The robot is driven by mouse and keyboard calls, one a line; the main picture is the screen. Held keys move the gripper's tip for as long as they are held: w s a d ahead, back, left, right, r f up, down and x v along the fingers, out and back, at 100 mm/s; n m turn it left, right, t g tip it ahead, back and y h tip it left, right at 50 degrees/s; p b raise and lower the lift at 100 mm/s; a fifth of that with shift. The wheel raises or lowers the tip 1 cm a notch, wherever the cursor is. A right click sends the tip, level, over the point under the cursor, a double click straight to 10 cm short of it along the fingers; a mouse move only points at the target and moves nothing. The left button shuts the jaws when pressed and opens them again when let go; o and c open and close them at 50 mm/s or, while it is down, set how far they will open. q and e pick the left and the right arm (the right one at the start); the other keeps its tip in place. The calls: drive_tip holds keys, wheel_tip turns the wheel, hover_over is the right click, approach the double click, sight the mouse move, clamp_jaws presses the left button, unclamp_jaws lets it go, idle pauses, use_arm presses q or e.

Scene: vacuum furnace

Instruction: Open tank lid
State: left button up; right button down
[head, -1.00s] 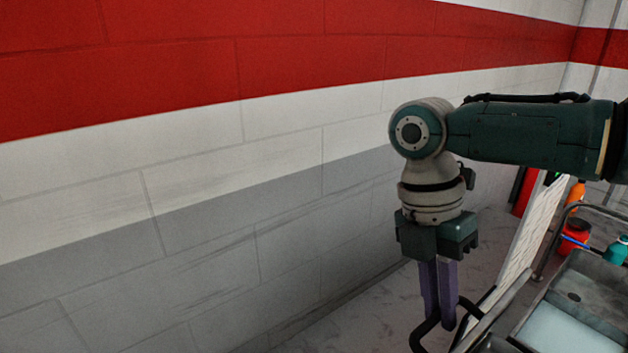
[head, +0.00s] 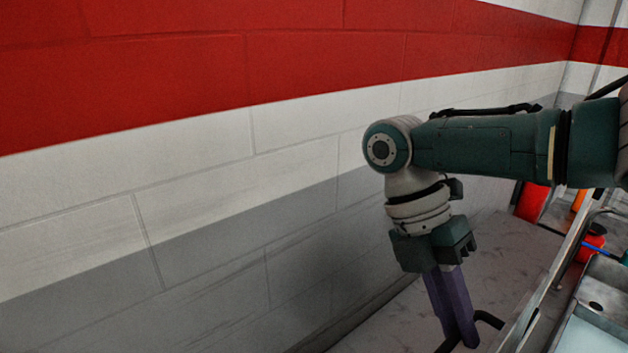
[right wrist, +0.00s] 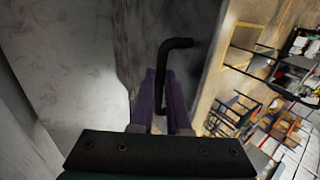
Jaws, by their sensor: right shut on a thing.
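My right gripper (head: 461,334) points down at the lower right of the head view, its purple fingers shut on a bent black handle (head: 489,319). In the right wrist view the handle (right wrist: 177,44) runs between the two fingers (right wrist: 161,97), its bent end standing above them. A grey panel (right wrist: 196,22), which looks like the tank lid, lies behind the handle there. In the head view a thin slanted grey edge (head: 541,287) right of the fingers may be the lid seen nearly edge-on. The handle's lower end is cut off by the frame. My left gripper is out of view.
A red, white and grey block wall (head: 230,215) stands close on the left. Pale floor (head: 440,290) lies between it and the slanted edge. A metal basin (head: 596,305), a red container (head: 590,243) and an orange one stand at the right. The right wrist view shows distant shelving (right wrist: 235,115).

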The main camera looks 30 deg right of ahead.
drive_tip(key=c, duration=1.1)
unclamp_jaws()
drive_tip(key=shift+s+a+f, duration=0.1)
drive_tip(key=shift+a+f, duration=0.1)
drive_tip(key=shift+c, duration=0.2)
drive_tip(key=shift+o, duration=1.3)
drive_tip(key=shift+d, duration=0.1)
drive_tip(key=shift+r, duration=0.1)
drive_tip(key=shift+w+r+b, duration=0.25)
drive_tip(key=shift+w+b, duration=0.05)
drive_tip(key=shift+w, duration=0.05)
drive_tip(key=v, duration=0.9)
drive_tip(key=shift+r, duration=0.1)
